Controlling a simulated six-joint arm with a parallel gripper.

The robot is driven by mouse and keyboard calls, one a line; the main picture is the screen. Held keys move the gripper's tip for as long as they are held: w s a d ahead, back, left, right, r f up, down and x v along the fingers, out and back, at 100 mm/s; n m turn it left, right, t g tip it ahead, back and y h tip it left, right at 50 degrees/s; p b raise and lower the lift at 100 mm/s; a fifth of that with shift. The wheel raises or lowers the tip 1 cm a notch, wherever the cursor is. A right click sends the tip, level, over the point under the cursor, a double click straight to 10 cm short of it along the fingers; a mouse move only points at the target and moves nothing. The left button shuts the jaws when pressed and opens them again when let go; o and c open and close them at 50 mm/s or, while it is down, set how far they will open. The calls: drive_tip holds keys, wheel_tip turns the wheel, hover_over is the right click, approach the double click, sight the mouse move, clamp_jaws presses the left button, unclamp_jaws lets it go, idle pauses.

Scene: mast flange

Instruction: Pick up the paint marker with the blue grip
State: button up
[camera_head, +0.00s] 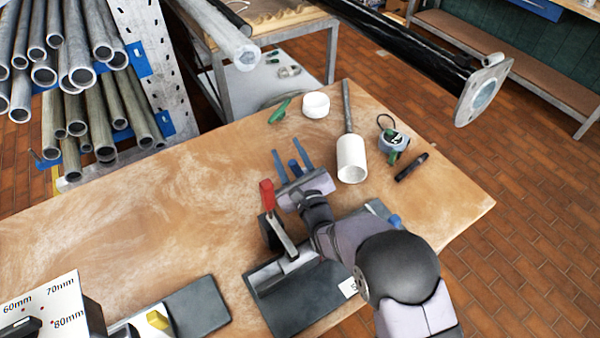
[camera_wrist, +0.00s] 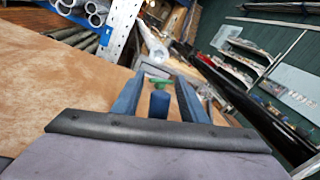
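My gripper (camera_head: 292,160) is low over the wooden table, its two blue fingers pointing toward the back. In the wrist view my gripper (camera_wrist: 158,98) is open, with a visible gap on each side. A short blue cylinder (camera_wrist: 158,104), which looks like the blue grip of a marker, sits between the fingers; it also shows in the head view (camera_head: 295,168). I cannot tell whether it touches either finger. My gripper body hides its near end. A green item (camera_wrist: 160,81) shows beyond it in the wrist view, likely the green marker (camera_head: 280,111) on the table.
A red-handled clamp fixture (camera_head: 268,198) stands close left of my gripper. A white cylinder (camera_head: 351,160) on a rod, a white ring (camera_head: 316,104), a tape measure (camera_head: 392,138) and a black marker (camera_head: 411,167) lie to the back right. The table's left middle is clear.

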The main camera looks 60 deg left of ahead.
clamp_jaws()
drive_tip(key=shift+r, duration=0.2)
